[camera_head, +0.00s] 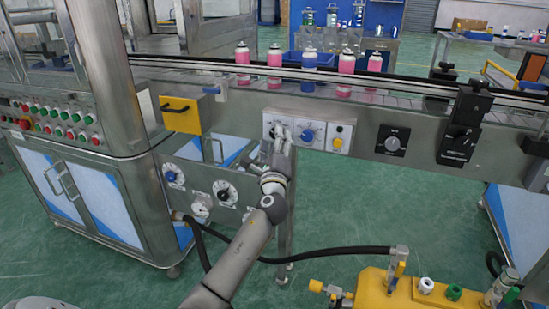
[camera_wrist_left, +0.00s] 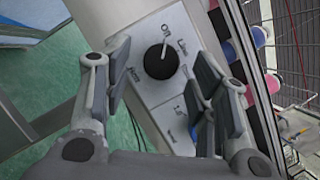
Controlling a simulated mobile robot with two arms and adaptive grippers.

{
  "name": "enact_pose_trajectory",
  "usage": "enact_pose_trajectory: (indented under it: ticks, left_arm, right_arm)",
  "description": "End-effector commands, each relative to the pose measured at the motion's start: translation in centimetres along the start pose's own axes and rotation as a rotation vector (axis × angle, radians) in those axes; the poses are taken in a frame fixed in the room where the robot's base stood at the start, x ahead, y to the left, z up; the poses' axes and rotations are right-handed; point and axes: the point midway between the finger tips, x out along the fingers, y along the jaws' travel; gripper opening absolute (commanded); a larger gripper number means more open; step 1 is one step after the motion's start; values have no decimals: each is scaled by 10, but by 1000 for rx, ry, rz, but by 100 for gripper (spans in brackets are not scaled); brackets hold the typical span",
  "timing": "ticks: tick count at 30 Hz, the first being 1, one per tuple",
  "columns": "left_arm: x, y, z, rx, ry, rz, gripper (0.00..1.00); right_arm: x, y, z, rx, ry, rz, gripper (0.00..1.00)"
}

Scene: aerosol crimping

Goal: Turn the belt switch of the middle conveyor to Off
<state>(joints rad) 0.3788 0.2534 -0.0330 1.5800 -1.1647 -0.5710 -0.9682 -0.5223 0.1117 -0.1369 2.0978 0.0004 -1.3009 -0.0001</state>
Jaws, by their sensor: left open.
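The switch under my gripper is a round black knob (camera_wrist_left: 161,61) on a pale plate (camera_wrist_left: 150,27) in the left wrist view. Lettering that looks like "Off" and "Line" sits around its upper side, with another small label to its left. A white mark on the knob points up, but I cannot tell exactly at which label. My left gripper (camera_wrist_left: 160,97) is open, with one finger on each side of the knob and a visible gap. In the head view my left gripper (camera_head: 279,138) is in front of the leftmost panel plate (camera_head: 268,121) and hides most of it. My right gripper is out of view.
Beside it are a blue knob (camera_head: 308,136), a yellow button (camera_head: 338,142) and a black-plated knob (camera_head: 392,143). Pink and blue cans (camera_head: 275,57) stand on the conveyor above. A yellow box (camera_head: 182,114) juts out left. A lower panel (camera_head: 203,183) and hose (camera_head: 330,253) lie near my arm.

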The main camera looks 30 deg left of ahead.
Motion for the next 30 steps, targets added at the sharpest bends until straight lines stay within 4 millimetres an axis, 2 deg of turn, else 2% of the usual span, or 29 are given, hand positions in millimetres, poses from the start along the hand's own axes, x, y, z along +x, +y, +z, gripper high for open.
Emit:
enact_pose_trajectory:
  ticks: [9, 15, 21, 30]
  left_arm:
    - [-63, 0, -1, -1, 3, 1, 53]
    - [-93, 0, -1, -1, 2, 0, 53]
    - [-106, 0, 0, -1, 0, 1, 53]
    - [-107, 0, 0, -1, 0, 0, 53]
  right_arm:
    - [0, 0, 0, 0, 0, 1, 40]
    - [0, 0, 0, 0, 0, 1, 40]
    - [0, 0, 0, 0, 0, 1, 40]
    - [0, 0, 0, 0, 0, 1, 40]
